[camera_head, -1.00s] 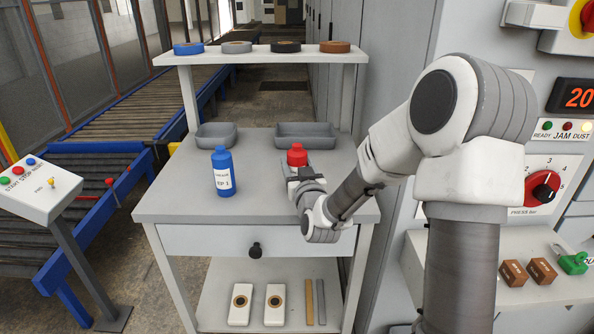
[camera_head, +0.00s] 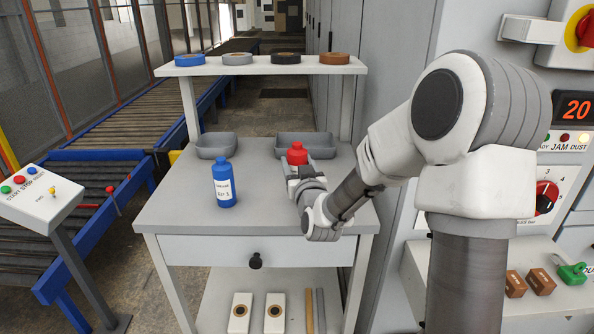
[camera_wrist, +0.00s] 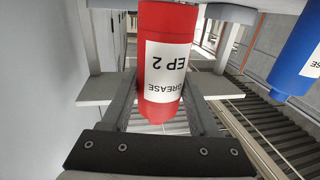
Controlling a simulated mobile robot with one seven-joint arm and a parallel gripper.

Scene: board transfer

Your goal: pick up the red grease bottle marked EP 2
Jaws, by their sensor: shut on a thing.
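The red grease bottle (camera_wrist: 172,22) is between the two fingers of my gripper (camera_wrist: 160,105) in the wrist view. Its white label reads EP 2 and appears upside down there. In the head view only the red top of the bottle (camera_head: 297,153) shows above my gripper (camera_head: 300,172); the rest is hidden behind the gripper. My gripper is shut on the red bottle over the right part of the workbench top. The head view does not clearly show whether the bottle's base touches the bench.
A blue grease bottle (camera_head: 224,183) stands on the bench (camera_head: 180,205) left of my gripper. Two grey trays, left (camera_head: 216,145) and right (camera_head: 318,145), sit at the back. A shelf (camera_head: 225,69) with tape rolls spans above them. Bench space left of the blue bottle is clear.

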